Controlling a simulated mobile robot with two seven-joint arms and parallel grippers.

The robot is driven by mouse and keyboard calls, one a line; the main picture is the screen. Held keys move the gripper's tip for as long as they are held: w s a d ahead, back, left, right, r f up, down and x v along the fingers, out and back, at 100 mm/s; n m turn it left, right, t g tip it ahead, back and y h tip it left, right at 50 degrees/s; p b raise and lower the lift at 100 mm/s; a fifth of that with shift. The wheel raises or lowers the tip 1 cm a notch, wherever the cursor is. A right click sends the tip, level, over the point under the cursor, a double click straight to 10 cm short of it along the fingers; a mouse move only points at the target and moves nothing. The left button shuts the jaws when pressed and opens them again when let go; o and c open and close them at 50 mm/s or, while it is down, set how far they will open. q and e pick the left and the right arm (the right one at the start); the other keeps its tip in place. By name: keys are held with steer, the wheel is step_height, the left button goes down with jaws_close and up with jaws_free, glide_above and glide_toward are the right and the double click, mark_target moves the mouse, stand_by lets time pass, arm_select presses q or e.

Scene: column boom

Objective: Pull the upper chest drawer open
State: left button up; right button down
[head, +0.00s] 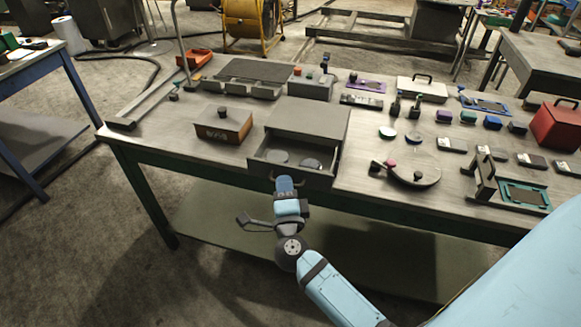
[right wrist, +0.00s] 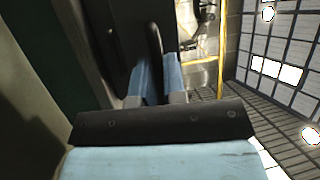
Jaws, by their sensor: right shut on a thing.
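The grey chest (head: 308,118) stands at the front edge of the workbench. In the right wrist view the blue fingers (right wrist: 155,78) close around the dark handle (right wrist: 154,40), in front of a dark face. The gripper hides most of the handle in the head view. My left gripper is not in view.
On the workbench (head: 160,130), a brown box (head: 222,127) stands left of the chest. A red box (head: 558,122) stands at the far right. Open floor lies in front at the left.

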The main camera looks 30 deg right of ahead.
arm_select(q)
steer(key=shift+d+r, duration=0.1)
arm_select(e)
steer(key=shift+a, duration=0.1)
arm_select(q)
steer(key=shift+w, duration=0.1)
arm_select(e)
steer(key=c, duration=1.2)
jaws_free()
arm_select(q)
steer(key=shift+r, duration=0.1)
arm_select(e)
steer(key=shift+s+a+f, duration=0.1)
steer(key=shift+s, duration=0.05)
